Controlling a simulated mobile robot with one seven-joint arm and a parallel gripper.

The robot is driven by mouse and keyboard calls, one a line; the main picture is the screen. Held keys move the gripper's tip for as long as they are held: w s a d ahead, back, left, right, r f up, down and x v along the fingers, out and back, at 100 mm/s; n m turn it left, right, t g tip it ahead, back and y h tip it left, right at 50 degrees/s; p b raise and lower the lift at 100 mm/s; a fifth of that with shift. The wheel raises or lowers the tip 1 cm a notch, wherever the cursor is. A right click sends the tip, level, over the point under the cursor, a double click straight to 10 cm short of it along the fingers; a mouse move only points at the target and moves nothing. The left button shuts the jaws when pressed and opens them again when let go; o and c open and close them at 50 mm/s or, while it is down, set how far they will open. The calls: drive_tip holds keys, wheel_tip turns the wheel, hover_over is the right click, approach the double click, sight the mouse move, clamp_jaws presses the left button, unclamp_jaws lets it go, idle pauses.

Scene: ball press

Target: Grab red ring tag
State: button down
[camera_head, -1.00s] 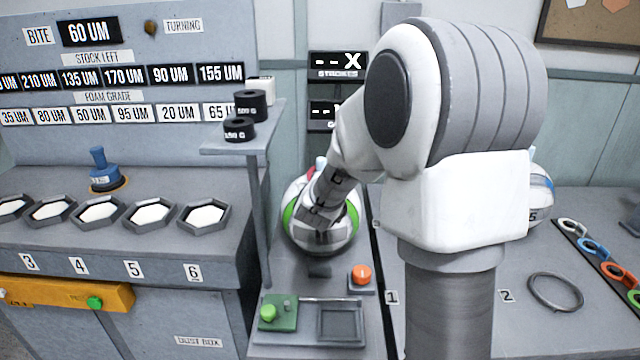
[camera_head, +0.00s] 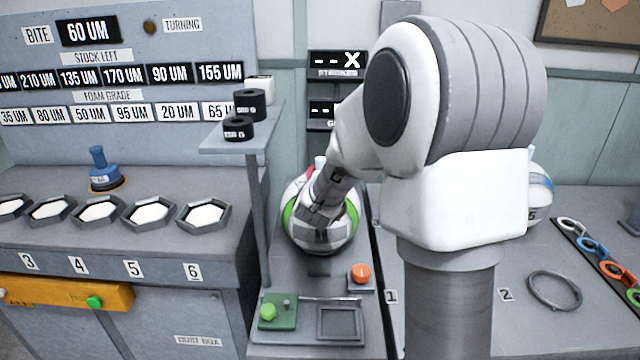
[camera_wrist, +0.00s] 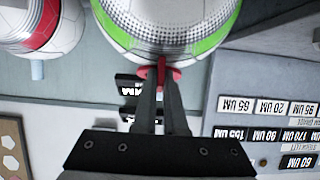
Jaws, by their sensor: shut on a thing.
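A red ring tag (camera_wrist: 171,75) shows in the wrist view between my gripper's fingertips (camera_wrist: 159,80), against the edge of a ball. The fingers are shut on it. The ball (camera_wrist: 200,44) is grey and white with a green band. In the head view the same ball (camera_head: 345,235) stands behind a small work surface, and my wrist covers much of it. A small bit of red (camera_head: 310,172) shows at the ball's top left there. My fingertips are hidden in that view.
A second ball (camera_wrist: 70,22) with a red band shows at the wrist view's upper left. White, blue (camera_head: 592,246), orange and green ring tags lie on a dark strip at right. A dark hoop (camera_head: 554,291) lies nearby. A shelf (camera_head: 215,143) with black weights stands left of the ball.

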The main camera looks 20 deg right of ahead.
wheel_tip(320, 180, up, 4)
drive_tip(key=shift+r+p, duration=0.25)
drive_tip(key=shift+p, duration=0.7)
drive_tip(key=s+d+r+b, duration=0.1)
drive_tip(key=s+d+r, duration=0.5)
drive_tip(key=d, duration=0.3)
drive_tip(key=shift+s+d+r, duration=0.15)
drive_tip(key=shift+s+d, duration=0.1)
drive_tip(key=shift+s, duration=0.1)
